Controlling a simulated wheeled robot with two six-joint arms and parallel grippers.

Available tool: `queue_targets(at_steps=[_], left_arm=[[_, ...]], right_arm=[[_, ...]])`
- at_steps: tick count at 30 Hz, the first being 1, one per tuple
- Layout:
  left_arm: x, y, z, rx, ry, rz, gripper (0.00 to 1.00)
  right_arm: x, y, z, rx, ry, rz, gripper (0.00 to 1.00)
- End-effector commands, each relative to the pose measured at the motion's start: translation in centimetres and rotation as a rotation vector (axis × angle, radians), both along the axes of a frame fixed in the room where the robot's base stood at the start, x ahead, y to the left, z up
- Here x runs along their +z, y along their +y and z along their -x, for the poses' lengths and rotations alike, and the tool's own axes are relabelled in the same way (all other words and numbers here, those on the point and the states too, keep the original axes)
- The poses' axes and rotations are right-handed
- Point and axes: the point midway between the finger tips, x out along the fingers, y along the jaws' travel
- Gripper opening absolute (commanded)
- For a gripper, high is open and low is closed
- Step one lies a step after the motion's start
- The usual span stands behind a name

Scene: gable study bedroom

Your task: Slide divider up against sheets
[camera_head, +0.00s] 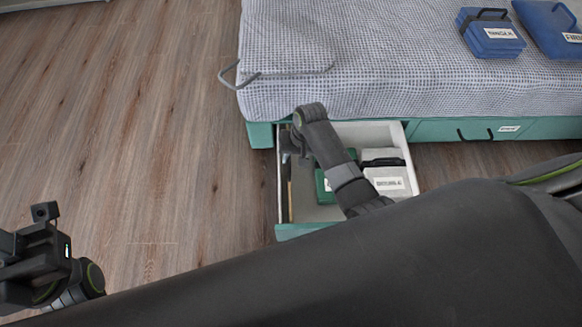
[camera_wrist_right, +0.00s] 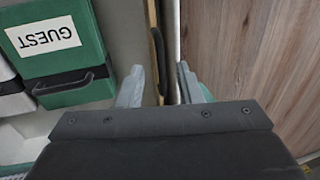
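The open drawer (camera_head: 345,132) under the bed holds a green bundle labelled GUEST (camera_wrist_right: 82,40), also visible in the head view (camera_head: 323,188), and a grey-white labelled bundle (camera_head: 388,176) on its right. These look like the sheets. The divider (camera_wrist_right: 157,45) is a thin upright panel with a tan edge and dark strip, close to the drawer's left wall and apart from the green bundle. My right gripper (camera_wrist_right: 158,87) is open, with its fingers on either side of the divider's line; contact is unclear. My left gripper (camera_head: 35,245) is at the lower left, away from the drawer.
The bed (camera_head: 390,60) stands above the drawer, with two blue labelled cases (camera_head: 490,35) (camera_head: 552,28) on it. A grey handle-like loop (camera_head: 238,78) juts from the bed's left corner. Another closed drawer front (camera_head: 468,130) is at right. Wooden floor (camera_head: 130,130) lies clear at left.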

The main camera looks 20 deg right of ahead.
Motion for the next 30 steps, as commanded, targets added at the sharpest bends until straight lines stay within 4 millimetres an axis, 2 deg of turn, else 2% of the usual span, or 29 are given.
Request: queue_targets(at_steps=[1, 7, 12, 20, 21, 28, 30], left_arm=[[-1.0, 0.1, 0.1, -0.006, -0.011, 0.012, 0.32], [-1.9, 0.1, 0.0, 0.005, -0.032, 0.031, 0.32], [-2.1, 0.0, 0.0, 0.014, -0.039, 0.037, 0.32], [-2.0, 0.0, 0.0, 0.016, -0.040, 0.037, 0.32], [-2.0, 0.0, 0.0, 0.016, -0.040, 0.037, 0.32], [-2.0, 0.0, 0.0, 0.016, -0.040, 0.037, 0.32], [-2.0, 0.0, 0.0, 0.016, -0.040, 0.037, 0.32]], right_arm=[[-1.4, 0.2, 0.0, 0.000, 0.002, -0.001, 0.32], [-3.5, 0.7, -0.1, 0.000, 0.001, -0.001, 0.32], [-4.2, 0.8, -0.2, 0.001, 0.000, -0.001, 0.32], [-4.1, 0.8, -0.2, 0.000, 0.001, -0.001, 0.32], [-4.2, 0.8, -0.2, 0.000, 0.001, -0.001, 0.31], [-4.1, 0.8, -0.2, 0.000, 0.000, -0.001, 0.01], [-4.1, 0.8, -0.2, 0.000, 0.000, -0.001, 0.00]])
